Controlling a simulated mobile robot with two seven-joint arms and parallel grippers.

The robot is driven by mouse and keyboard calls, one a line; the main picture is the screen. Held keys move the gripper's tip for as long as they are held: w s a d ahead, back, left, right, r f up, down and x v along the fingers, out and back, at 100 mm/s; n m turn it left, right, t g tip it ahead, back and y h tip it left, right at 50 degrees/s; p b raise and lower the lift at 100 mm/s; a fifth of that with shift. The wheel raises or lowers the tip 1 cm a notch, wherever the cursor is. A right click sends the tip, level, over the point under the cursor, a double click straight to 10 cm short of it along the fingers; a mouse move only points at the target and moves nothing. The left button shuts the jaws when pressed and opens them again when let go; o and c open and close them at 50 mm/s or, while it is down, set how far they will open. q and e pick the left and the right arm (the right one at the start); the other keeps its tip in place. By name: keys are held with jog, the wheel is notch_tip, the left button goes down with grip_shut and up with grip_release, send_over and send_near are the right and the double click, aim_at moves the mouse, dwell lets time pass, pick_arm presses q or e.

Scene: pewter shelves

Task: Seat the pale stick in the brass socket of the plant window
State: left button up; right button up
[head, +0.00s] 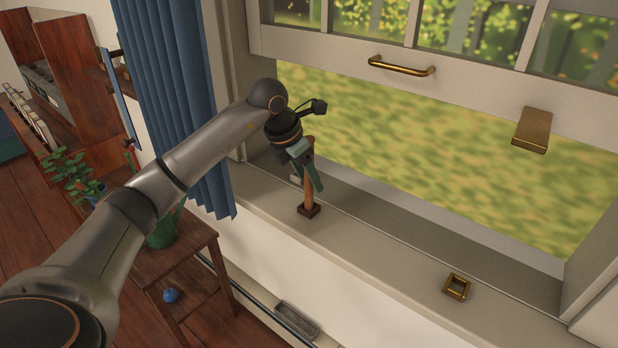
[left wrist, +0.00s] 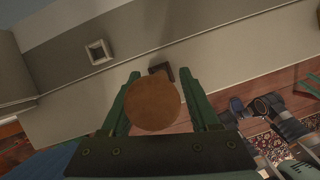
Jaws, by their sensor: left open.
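The pale stick (head: 309,192) is a light brown wooden rod. It stands upright in a dark brown square holder (head: 309,211) on the window sill. My left gripper (head: 312,178) is open around the upper part of the stick. In the left wrist view, the stick's round end (left wrist: 152,106) lies between the two green fingers (left wrist: 158,98), with the dark holder (left wrist: 162,70) partly hidden beyond it. The brass socket (head: 457,286) is a small empty square frame on the sill, to the right and nearer. My right gripper is in neither view.
A small pale square socket (left wrist: 98,52) sits on the sill in the left wrist view. The raised sash with a brass handle (head: 401,67) hangs above. A blue curtain (head: 172,80) is beside my arm. The sill between dark holder and brass socket is clear.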

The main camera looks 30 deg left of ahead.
pick_arm(q)
jog(key=shift+w+f, duration=0.1)
jog(key=shift+f, duration=0.1)
jog(key=shift+c, duration=0.2)
grip_shut()
jog(key=shift+r, duration=0.1)
